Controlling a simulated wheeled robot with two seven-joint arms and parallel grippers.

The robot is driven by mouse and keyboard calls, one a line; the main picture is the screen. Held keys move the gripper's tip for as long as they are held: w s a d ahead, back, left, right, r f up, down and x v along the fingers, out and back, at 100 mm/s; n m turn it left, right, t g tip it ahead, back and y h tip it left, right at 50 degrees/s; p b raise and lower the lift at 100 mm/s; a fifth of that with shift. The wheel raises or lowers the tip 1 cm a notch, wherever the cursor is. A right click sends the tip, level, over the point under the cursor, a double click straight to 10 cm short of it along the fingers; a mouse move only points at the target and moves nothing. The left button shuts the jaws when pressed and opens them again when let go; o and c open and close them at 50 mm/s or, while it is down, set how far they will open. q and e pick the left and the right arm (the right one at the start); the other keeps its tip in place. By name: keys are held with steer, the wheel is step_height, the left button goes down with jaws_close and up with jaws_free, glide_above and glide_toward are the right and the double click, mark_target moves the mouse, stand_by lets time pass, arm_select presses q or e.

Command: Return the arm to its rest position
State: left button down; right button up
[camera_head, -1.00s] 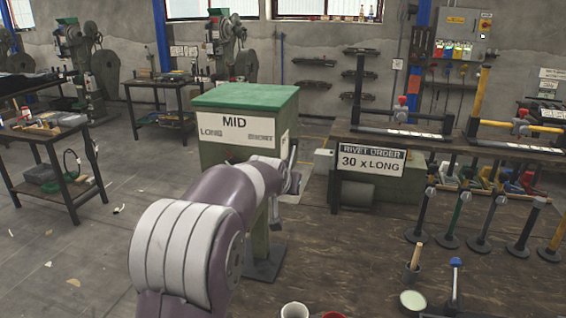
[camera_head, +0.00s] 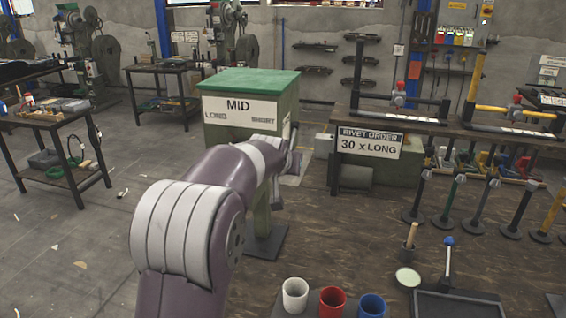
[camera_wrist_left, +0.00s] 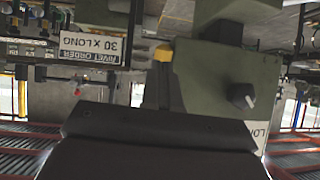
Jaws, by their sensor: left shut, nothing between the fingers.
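My left arm (camera_head: 185,230), purple with white bands, rises from the bottom of the head view and reaches forward to the green-topped press cabinet (camera_head: 247,100) marked MID, LONG and SHORT. Its far end is beside the cabinet's right side, where my left gripper (camera_head: 290,165) is small and partly hidden. In the left wrist view the dark gripper body (camera_wrist_left: 150,145) fills the lower middle, shut and empty. That view is upside down; the green press body (camera_wrist_left: 215,80) with a dark knob stands close to the gripper. My right gripper is not in view.
A sign reading RIVET ORDER 30 x LONG (camera_head: 370,153) hangs on the bench to the right. White (camera_head: 295,294), red (camera_head: 332,301) and blue (camera_head: 371,306) cups stand at the bottom, near a dark tray (camera_head: 458,303). Open floor lies left of the arm.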

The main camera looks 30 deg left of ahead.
arm_select(q)
steer(key=s+f+b+v, duration=0.1)
steer(key=b+v, duration=0.2)
steer(key=v, duration=0.7)
steer(key=s+d+f+g+h, duration=0.1)
steer(key=s+d+f+g, duration=0.15)
steer(key=f, duration=0.55)
steer(key=s+d+f+g+h, duration=0.1)
steer(key=s+d+f, duration=0.15)
steer(key=f, duration=0.45)
steer(key=s+d+f+m+g, duration=0.1)
steer(key=s+d+f+g, duration=0.1)
steer(key=s+d+f, duration=0.2)
steer(key=s+d+f+m+g+h, duration=0.1)
steer(key=s+d+f+m+g, duration=0.1)
steer(key=s+d+f, duration=0.3)
steer(key=s+f+g, duration=0.1)
steer(key=s+f, duration=0.3)
steer(key=s, duration=0.1)
steer(key=shift+s+d+f+g, duration=0.25)
steer(key=shift+d+f+g, duration=0.05)
steer(key=shift+f+g, duration=0.1)
